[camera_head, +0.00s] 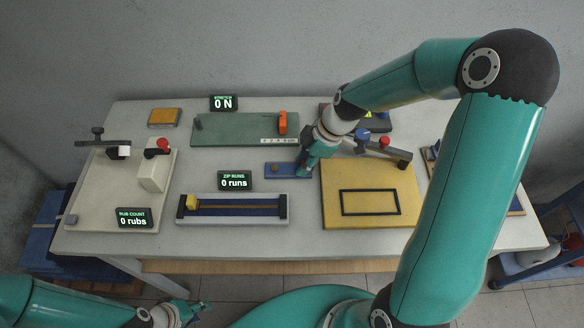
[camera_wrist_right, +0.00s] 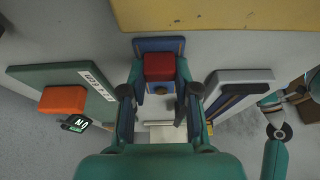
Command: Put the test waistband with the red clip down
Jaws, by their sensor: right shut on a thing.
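My right gripper (camera_head: 308,163) reaches down at the middle of the table, between the green board and the yellow board. In the right wrist view its fingers (camera_wrist_right: 160,108) stand on either side of a blue piece with a red clip (camera_wrist_right: 159,67), which I take as the test waistband. The gripper is shut on it. In the head view a flat blue strip (camera_head: 280,170) shows just left of the fingers; the red clip is hidden there. Whether the waistband touches the table is unclear. My left gripper (camera_head: 190,309) is low at the bottom left, off the table; its jaws are too small to read.
The green board (camera_head: 235,129) with an orange block lies behind, the yellow board (camera_head: 398,205) with a black frame to the right. The zip rig (camera_head: 235,212) stands in front, the pale rub rig (camera_head: 105,195) at left. Clear tabletop is narrow around the gripper.

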